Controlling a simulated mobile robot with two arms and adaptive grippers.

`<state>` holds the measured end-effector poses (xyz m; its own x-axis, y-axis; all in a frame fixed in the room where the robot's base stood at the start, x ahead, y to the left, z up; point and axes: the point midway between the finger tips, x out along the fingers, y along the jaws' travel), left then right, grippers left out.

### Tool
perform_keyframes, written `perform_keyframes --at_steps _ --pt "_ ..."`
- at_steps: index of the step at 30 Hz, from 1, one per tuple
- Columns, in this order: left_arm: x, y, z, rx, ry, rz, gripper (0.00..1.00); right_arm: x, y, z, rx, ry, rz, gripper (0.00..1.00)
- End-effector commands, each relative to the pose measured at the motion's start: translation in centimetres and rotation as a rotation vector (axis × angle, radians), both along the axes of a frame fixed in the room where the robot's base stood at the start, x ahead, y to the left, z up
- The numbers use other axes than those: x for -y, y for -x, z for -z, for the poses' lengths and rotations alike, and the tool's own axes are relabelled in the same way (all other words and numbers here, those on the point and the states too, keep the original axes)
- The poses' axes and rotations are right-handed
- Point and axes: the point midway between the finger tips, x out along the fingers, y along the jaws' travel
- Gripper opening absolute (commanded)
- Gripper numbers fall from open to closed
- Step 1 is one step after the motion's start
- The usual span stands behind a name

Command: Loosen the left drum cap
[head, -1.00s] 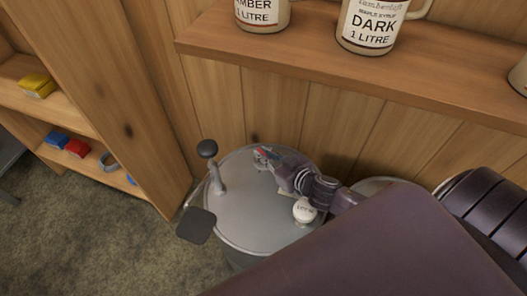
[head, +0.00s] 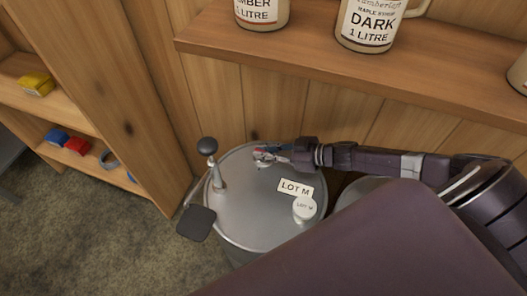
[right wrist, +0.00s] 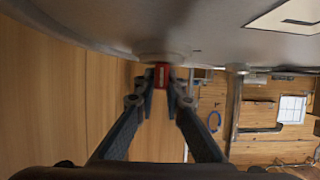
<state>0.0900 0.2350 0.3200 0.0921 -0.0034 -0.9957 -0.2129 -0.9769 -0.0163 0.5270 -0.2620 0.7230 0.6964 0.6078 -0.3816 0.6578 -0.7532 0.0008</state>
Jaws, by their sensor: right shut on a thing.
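The left drum (head: 245,205) has a grey metal lid. My right gripper (head: 270,155) reaches in from the right, low at the back of this lid. In the right wrist view, where the lid appears at the top, my right gripper (right wrist: 161,80) has its fingers closed around a small red part (right wrist: 161,73) at a round grey drum cap (right wrist: 160,57). The fingers hide much of the cap in the head view, so I cannot tell whether it has turned. My left gripper is not in view.
A black-knobbed lever (head: 207,150) stands at the lid's left. A second drum (head: 352,194) is mostly hidden. A jug shelf (head: 300,50) overhangs behind.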

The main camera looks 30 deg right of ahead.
Motion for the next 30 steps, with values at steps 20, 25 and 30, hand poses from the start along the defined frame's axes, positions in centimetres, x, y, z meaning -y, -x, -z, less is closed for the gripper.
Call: perform_keyframes --at_steps 20,25,30 --pt "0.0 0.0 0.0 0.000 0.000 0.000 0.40 0.0 0.0 0.1 -0.001 0.002 -0.001 0.28" --pt "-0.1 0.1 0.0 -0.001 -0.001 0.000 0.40 0.2 0.3 0.0 -0.003 0.002 -0.001 0.28" --pt "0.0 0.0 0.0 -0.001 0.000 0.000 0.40 1.5 1.8 -0.7 -0.004 0.003 -0.002 0.28"
